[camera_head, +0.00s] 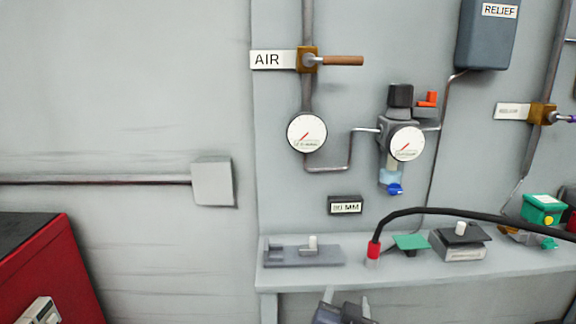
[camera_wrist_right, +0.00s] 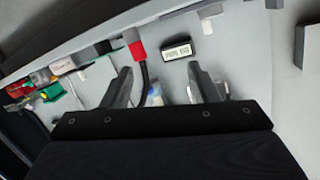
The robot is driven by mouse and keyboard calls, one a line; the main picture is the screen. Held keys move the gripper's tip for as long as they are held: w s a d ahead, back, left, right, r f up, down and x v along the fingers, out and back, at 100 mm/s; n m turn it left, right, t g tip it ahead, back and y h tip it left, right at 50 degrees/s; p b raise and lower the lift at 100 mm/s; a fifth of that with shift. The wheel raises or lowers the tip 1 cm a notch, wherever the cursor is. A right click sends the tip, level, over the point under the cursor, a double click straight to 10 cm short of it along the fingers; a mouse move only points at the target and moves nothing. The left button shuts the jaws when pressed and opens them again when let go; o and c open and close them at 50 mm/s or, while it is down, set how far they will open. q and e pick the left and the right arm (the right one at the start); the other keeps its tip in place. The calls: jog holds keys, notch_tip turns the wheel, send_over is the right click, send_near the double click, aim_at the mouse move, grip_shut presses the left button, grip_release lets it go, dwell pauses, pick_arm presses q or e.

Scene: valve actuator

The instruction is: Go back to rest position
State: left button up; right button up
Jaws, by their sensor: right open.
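My right gripper (camera_head: 345,298) shows at the bottom edge of the head view, just in front of and below the shelf. Its two fingers stand apart with nothing between them. In the right wrist view the gripper (camera_wrist_right: 162,88) is also open and empty, with the shelf and wall beyond its fingertips. My left gripper does not show in either view.
A grey shelf (camera_head: 400,268) holds a flat grey fixture (camera_head: 285,257), a red-ended black hose (camera_head: 373,250), a green plate (camera_head: 411,242) and a dark block (camera_head: 460,236). Gauges, valves and pipes are on the wall above. A red cabinet (camera_head: 75,270) stands at lower left.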

jog(key=s+d+r+n+g+y+p, duration=0.35)
jog(key=s+r+y, duration=0.25)
jog(key=s+y, duration=0.25)
jog(key=s+d+f+g+p, duration=0.1)
jog(key=s+d+f+g, duration=0.1)
jog(key=s, duration=0.5)
jog(key=s+d+f+g+h+p, duration=0.1)
jog(key=s+d+f+g, duration=0.2)
jog(key=s, duration=0.5)
jog(key=shift+d+g, duration=0.45)
jog(key=shift+g, duration=0.3)
jog(key=shift+n, duration=0.25)
